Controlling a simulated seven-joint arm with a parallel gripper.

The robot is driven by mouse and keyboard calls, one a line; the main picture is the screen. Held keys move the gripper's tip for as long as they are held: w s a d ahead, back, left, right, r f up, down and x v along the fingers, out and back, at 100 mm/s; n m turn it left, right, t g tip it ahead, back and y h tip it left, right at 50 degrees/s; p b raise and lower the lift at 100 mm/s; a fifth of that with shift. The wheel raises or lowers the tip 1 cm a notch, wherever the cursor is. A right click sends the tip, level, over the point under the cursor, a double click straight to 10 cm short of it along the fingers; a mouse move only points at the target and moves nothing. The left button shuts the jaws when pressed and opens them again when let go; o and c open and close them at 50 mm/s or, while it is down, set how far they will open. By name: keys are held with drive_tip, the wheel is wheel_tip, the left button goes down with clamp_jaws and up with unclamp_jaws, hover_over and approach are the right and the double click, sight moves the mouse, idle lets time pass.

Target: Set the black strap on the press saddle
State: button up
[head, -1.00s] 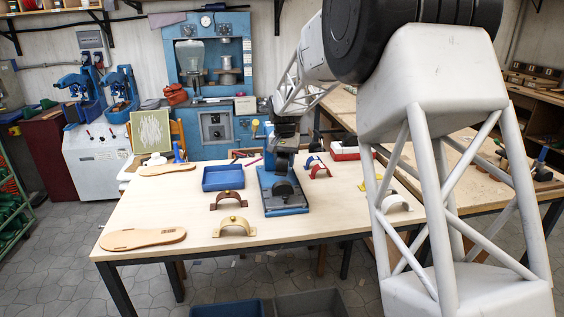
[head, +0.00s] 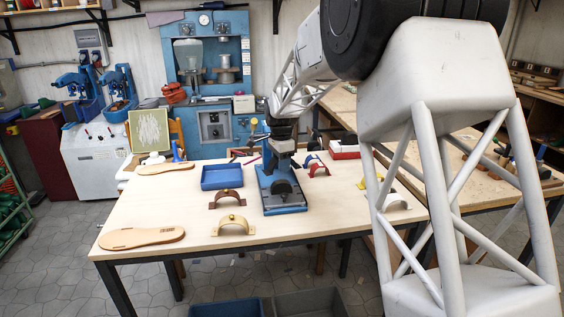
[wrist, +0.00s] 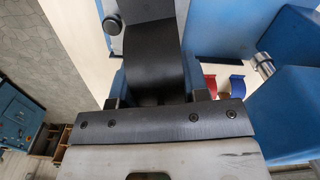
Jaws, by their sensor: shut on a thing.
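The blue press (head: 284,202) stands near the middle of the table, with a dark curved saddle (head: 283,188) low at its front. In the head view my gripper (head: 281,143) is at the upper part of the press, above the saddle. In the wrist view a broad black band, the black strap (wrist: 155,72), runs up from between the fingers of my gripper (wrist: 160,101). My gripper is shut on it. The strap's far end and any contact with the saddle are unclear. Blue press parts (wrist: 290,100) fill the right of the wrist view.
A blue tray (head: 222,177) lies left of the press. A brown strap (head: 226,196) and a tan strap (head: 234,222) stand in front of it. Red and blue straps (head: 315,164) stand to the right. A sandal sole (head: 141,238) lies at the front left, where the table is mostly clear.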

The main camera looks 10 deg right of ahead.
sight(280, 181)
drive_tip(key=shift+s+a+f+m, duration=0.1)
drive_tip(key=shift+s+m, duration=0.05)
drive_tip(key=shift+m, duration=0.55)
drive_tip(key=shift+s+a+m, duration=0.1)
drive_tip(key=shift+m, duration=0.6)
drive_tip(key=shift+f, duration=0.25)
drive_tip(key=shift+f, duration=3.65)
drive_tip(key=shift+f, duration=0.35)
drive_tip(key=o, duration=1.1)
drive_tip(key=shift+o, duration=0.2)
